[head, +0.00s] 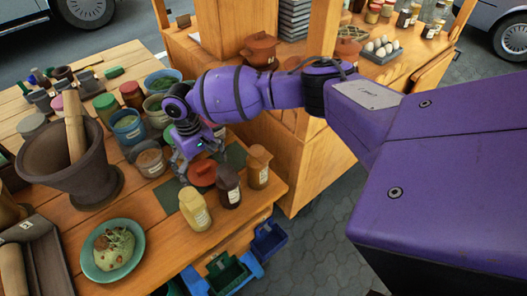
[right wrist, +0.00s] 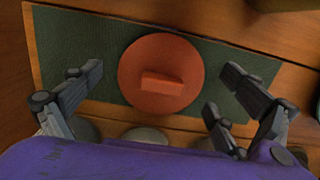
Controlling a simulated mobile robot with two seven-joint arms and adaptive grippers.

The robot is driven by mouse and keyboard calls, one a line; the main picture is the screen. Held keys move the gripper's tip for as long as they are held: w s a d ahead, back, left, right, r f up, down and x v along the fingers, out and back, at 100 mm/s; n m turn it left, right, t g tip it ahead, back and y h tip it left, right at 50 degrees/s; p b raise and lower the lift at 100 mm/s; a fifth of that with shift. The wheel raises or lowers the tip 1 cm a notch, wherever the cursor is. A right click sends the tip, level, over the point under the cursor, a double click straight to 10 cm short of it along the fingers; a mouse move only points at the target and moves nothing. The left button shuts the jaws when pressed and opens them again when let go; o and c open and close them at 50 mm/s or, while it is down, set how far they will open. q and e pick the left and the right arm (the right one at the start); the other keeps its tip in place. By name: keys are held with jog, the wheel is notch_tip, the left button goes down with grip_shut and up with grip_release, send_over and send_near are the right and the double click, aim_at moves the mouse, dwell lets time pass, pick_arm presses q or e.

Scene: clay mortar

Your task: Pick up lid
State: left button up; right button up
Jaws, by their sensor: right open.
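The lid (right wrist: 160,62) is a round orange-red disc with a raised bar handle (right wrist: 162,84). It lies on a dark green mat (right wrist: 108,40) on the wooden table. In the head view the lid (head: 202,173) shows just below my right gripper (head: 188,160). In the right wrist view my right gripper (right wrist: 160,92) is open, with its fingers apart on the left and right of the lid. Nothing is between the fingers except the view of the lid and its handle. My left gripper is not in view.
Jars stand close to the lid: a yellow one (head: 195,210), a dark one (head: 228,187) and a tan one (head: 258,167). A large mortar (head: 75,165) with a pestle and a green plate (head: 92,262) are to the left. Blue and green bins (head: 268,240) sit below the table edge.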

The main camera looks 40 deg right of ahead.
jog(key=shift+c, duration=0.2)
jog(key=c, duration=1)
jog(key=shift+o, duration=0.2)
